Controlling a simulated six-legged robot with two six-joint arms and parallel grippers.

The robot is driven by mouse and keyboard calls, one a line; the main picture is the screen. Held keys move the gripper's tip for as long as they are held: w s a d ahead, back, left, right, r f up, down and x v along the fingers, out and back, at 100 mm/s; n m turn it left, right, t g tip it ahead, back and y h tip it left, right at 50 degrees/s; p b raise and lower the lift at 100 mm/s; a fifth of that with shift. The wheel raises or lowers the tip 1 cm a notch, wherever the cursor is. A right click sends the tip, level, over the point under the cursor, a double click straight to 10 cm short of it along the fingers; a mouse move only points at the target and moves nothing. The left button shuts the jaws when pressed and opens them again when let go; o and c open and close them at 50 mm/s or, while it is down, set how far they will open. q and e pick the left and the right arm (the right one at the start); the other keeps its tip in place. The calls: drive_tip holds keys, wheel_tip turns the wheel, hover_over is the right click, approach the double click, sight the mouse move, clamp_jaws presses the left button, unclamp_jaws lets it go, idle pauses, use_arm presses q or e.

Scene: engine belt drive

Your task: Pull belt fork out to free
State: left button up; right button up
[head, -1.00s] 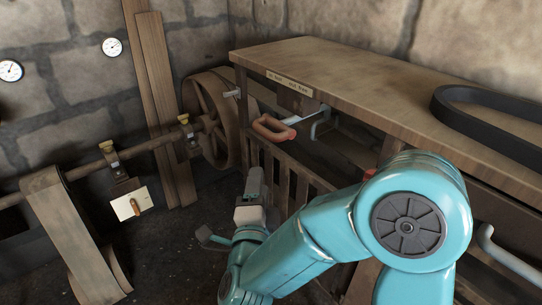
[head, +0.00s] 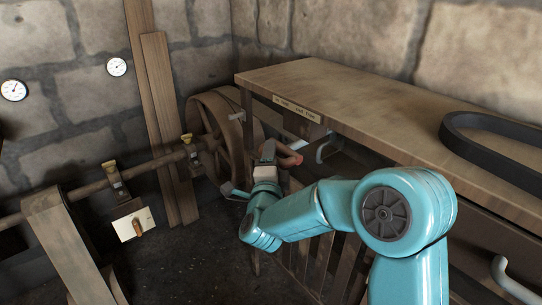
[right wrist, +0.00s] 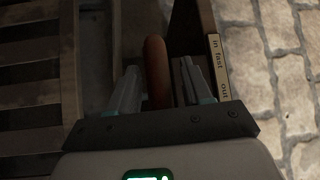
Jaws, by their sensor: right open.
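In the right wrist view the handle (right wrist: 155,72) lies between the two fingers of the open right gripper (right wrist: 158,84), with a gap visible on the left side. The fork's far end is hidden. My left gripper is not in view.
A label plate (head: 297,109) is on the edge of the wooden bench (head: 330,88). A black belt (head: 480,140) lies on top. A wooden pulley wheel (head: 215,130) on a shaft stands left of the bench. Slatted wood is below the handle.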

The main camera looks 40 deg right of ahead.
drive_tip(key=shift+w, duration=0.1)
clamp_jaws()
drive_tip(key=shift+a, duration=0.2)
drive_tip(key=a+b, duration=0.3)
drive_tip(key=a, duration=0.6)
drive_tip(key=shift+s+a+b, duration=0.2)
drive_tip(key=shift+s+b, duration=0.15)
